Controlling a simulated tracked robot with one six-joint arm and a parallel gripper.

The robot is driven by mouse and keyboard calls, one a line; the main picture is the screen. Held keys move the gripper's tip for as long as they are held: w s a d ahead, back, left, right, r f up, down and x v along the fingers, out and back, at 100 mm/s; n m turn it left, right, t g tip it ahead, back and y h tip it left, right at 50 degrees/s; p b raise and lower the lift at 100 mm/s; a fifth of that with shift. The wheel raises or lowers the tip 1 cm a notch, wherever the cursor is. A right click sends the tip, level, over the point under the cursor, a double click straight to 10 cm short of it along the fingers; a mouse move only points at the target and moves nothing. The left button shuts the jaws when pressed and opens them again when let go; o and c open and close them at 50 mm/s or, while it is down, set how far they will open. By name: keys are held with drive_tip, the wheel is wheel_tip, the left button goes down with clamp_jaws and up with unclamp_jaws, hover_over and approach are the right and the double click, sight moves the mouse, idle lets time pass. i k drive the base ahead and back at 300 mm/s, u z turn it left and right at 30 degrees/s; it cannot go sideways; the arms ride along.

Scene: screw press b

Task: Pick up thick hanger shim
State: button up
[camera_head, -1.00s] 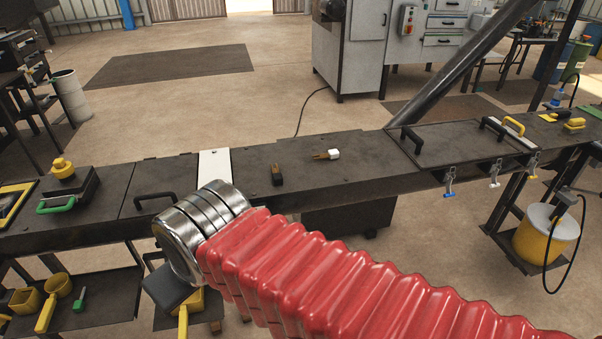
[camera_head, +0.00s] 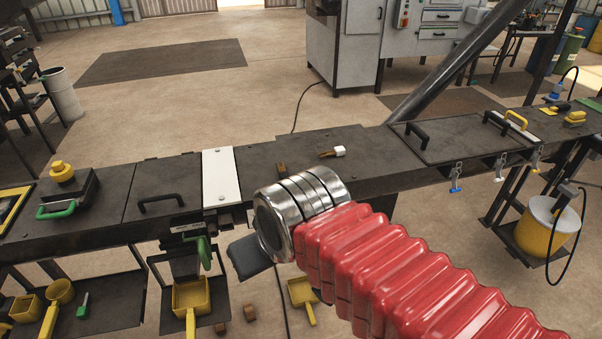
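I cannot tell for sure which piece is the thick hanger shim. Two small pieces lie on the dark bench top: a brown one (camera_head: 281,168), partly hidden behind my metal wrist, and a brown one with a white end (camera_head: 338,151) farther right. My red-sleeved arm reaches in from the lower right. Only a dark grey part of my gripper (camera_head: 248,257) shows below the metal wrist, in front of the bench's near edge. Its fingertips are hidden, so open or shut cannot be told, nor whether it holds anything.
A white plate (camera_head: 221,177) lies on the bench (camera_head: 380,181), left of my wrist. Black handles (camera_head: 160,203) stand up from the bench, and clamps (camera_head: 456,178) hang at its right front edge. Yellow scoops (camera_head: 191,299) and small brown blocks (camera_head: 249,312) are below.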

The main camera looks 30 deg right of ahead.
sight(283, 174)
drive_tip(key=u, duration=0.05)
drive_tip(key=i, duration=1)
drive_tip(key=z, duration=0.1)
